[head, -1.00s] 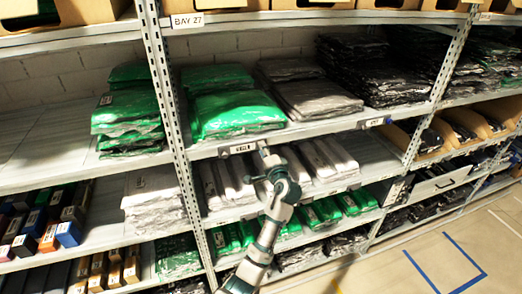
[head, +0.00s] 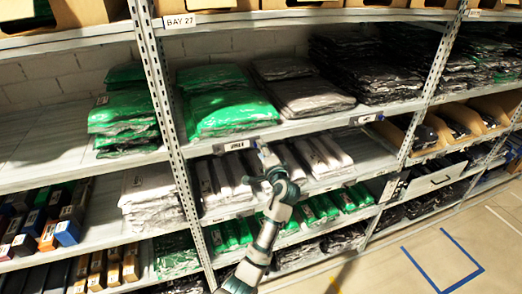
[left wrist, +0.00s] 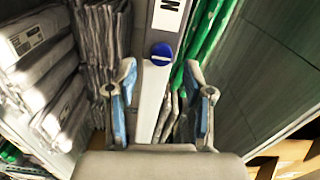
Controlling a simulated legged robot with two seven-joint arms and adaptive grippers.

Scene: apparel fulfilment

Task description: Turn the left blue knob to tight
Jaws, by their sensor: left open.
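A round blue knob (left wrist: 162,52) with a pale slot across it sits on the grey shelf-edge strip in the left wrist view. The slot lies roughly crosswise to the strip. My left gripper (left wrist: 161,80) is open and empty, with one finger on each side of the strip and the knob between and a little beyond the fingertips. In the head view my left gripper (head: 262,152) is at the front edge of the middle shelf (head: 300,130), right of a white label (head: 237,145). The knob cannot be made out there. My right gripper is not in view.
Green bagged garments (head: 222,115) and grey ones (head: 305,97) lie on the shelf above. White packs (head: 320,155) stand below the edge. A perforated upright (head: 172,110) is left of my gripper. Open floor with blue tape (head: 437,262) is at lower right.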

